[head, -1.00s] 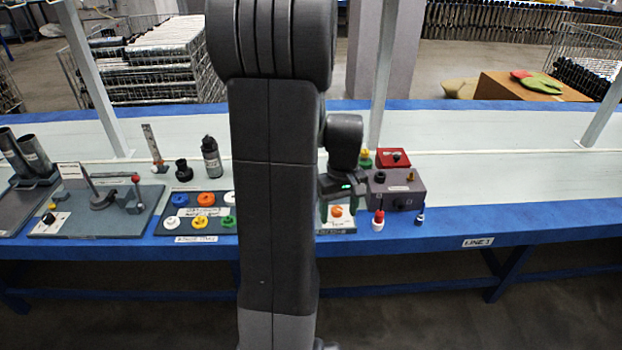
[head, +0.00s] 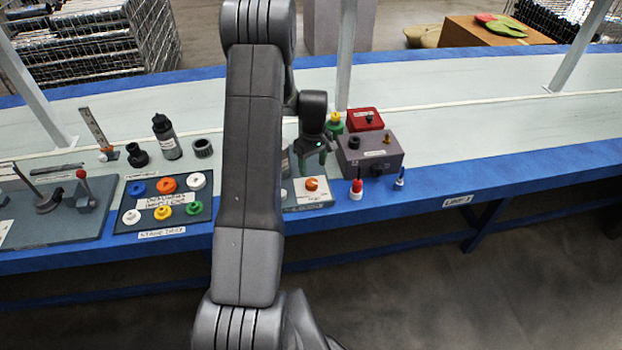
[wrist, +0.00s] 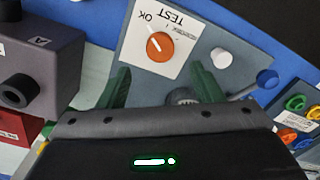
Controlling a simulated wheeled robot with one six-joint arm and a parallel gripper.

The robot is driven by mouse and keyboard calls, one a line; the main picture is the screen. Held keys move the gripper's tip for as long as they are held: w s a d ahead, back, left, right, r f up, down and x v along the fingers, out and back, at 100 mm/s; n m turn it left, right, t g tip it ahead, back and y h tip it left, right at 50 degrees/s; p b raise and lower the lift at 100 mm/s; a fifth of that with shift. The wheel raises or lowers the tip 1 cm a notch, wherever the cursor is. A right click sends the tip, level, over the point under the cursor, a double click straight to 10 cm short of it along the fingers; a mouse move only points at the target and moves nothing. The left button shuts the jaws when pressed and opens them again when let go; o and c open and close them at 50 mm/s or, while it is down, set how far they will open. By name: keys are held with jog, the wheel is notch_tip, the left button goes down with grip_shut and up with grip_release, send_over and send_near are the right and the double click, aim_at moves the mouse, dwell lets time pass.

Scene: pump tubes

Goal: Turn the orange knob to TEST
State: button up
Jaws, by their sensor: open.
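The orange knob (wrist: 160,46) sits on a white label (wrist: 183,57) printed OK and TEST, on a grey-blue panel. The label reads upside down in the wrist view. A light line shows on the knob, but I cannot tell for sure which word it points to. The knob also shows in the head view (head: 311,184). My gripper (wrist: 161,76) is open and empty, its green fingers spread wide with the knob ahead of the gap between them, apart from both. In the head view my gripper (head: 310,158) is just behind the knob, above the panel.
A grey box (head: 370,152) with a black socket and a red box (head: 365,119) stand right of the panel. A red-and-white part (head: 356,189) stands in front. A tray of coloured caps (head: 150,200) lies left. The bench at the right is clear.

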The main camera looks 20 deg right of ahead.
aim_at(312, 182)
notch_tip(312, 182, down, 8)
jog(key=shift+a+r, duration=0.1)
jog(key=shift+r, duration=0.15)
jog(key=shift+c, duration=0.2)
jog(key=c, duration=0.9)
